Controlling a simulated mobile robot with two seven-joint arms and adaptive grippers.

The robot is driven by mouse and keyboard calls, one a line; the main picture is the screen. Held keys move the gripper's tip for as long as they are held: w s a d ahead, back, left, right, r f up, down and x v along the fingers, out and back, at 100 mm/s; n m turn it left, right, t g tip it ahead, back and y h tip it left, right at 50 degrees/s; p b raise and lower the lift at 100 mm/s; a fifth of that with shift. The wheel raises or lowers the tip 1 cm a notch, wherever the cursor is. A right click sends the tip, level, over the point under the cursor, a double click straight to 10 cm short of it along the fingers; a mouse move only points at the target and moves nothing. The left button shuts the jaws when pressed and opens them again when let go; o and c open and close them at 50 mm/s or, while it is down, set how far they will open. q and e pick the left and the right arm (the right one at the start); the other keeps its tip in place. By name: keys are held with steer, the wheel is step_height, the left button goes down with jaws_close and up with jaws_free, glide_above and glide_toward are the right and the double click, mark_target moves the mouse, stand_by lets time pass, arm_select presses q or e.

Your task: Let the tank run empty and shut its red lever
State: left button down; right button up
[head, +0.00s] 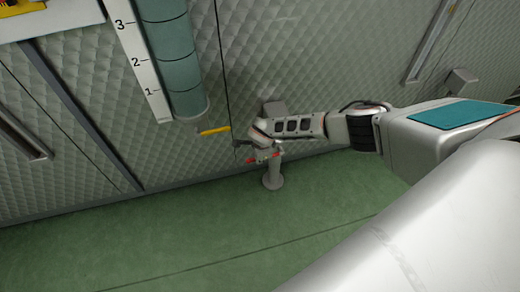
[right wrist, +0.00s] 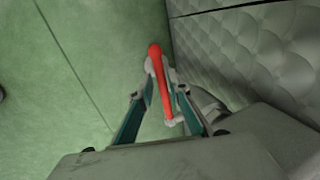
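A red lever (right wrist: 160,85) shows between my right gripper's fingers in the right wrist view. Both fingertips lie against it, one on each side, and my right gripper (right wrist: 160,68) looks shut on it. In the head view my right gripper (head: 257,152) reaches in from the right, and only bits of the red lever (head: 250,160) show around it. A teal cylinder (head: 172,55), which seems to be the tank, has a white scale (head: 138,60) marked 1, 2 and 3; its top is out of the picture. My left gripper is not in view.
A yellow lever (head: 214,131) sticks out at the cylinder's lower end, left of my right gripper. A grey post (head: 273,178) stands on the green floor (head: 200,235) below the gripper. A quilted grey wall (head: 270,50) runs behind. The floor in front is clear.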

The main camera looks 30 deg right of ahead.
steer(key=d+v, duration=0.1)
steer(key=v, duration=0.7)
steer(key=shift+a+r, duration=0.3)
steer(key=shift+a, duration=0.2)
steer(key=shift+s, duration=0.1)
